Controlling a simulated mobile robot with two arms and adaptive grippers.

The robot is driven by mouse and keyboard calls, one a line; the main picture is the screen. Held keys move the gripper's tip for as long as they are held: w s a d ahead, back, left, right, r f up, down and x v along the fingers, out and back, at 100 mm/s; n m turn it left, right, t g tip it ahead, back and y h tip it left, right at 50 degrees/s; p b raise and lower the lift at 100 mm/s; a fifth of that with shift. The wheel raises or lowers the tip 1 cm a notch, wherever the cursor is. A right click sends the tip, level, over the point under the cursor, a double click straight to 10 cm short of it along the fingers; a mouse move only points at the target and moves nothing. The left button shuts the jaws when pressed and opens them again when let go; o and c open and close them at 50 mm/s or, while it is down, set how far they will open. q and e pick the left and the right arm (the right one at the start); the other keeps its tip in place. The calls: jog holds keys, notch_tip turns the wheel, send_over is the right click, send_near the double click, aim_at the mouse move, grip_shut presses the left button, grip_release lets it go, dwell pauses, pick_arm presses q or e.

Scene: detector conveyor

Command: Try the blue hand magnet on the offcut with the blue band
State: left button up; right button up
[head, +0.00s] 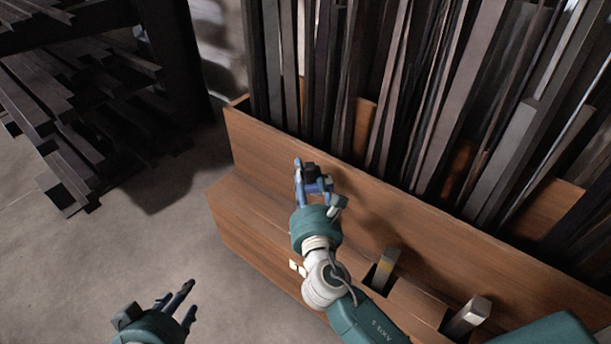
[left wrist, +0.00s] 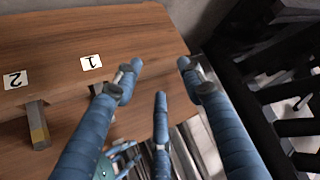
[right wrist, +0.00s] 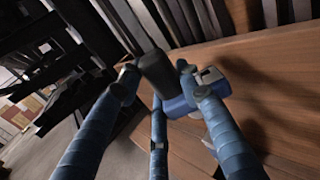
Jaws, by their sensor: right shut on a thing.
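My right gripper (head: 312,182) is shut on the blue hand magnet (right wrist: 181,105), a blue body with a black grip (right wrist: 158,72). It holds the magnet above the wooden bench, in front of the upright bars. My left gripper (head: 181,295) is open and empty, low at the left; its spread fingers (left wrist: 160,75) also show in the left wrist view. Another grey offcut (head: 467,315) stands further right. I cannot make out a blue band on either.
The wooden bench (head: 240,222) has number labels 1 (left wrist: 91,62) and 2 (left wrist: 15,79) on its front. Many tall metal bars (head: 440,95) stand close behind its back board. A dark rack of bars (head: 85,120) is at the left. The floor (head: 110,255) between is clear.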

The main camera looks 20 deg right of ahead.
aim_at(307, 193)
jog(key=shift+f+b, duration=0.55)
jog(key=shift+b, duration=0.05)
pick_arm(q)
jog(key=w+d+r+t+h+b, duration=0.1)
jog(key=w+d+r+t, duration=0.1)
jog(key=w+r+t, duration=0.3)
jog(key=w+d+r+t+h, duration=0.1)
jog(key=w+r+t, duration=0.1)
jog(key=r, duration=0.5)
pick_arm(e)
jog(key=shift+f, duration=0.55)
jog(key=shift+f+b, duration=0.55)
jog(key=shift+b, duration=0.25)
jog(key=shift+f+b, duration=0.55)
jog(key=shift+b, duration=0.05)
pick_arm(q)
notch_tip(307, 193, up, 15)
jog(key=s+d+t+h, duration=0.1)
jog(key=s+t+h, duration=0.1)
jog(key=t, duration=0.5)
jog(key=shift+s+d+m+h, duration=0.25)
jog(key=shift+s+m+h, duration=0.05)
jog(key=shift+s, duration=0.15)
pick_arm(e)
jog(key=shift+f, duration=0.1)
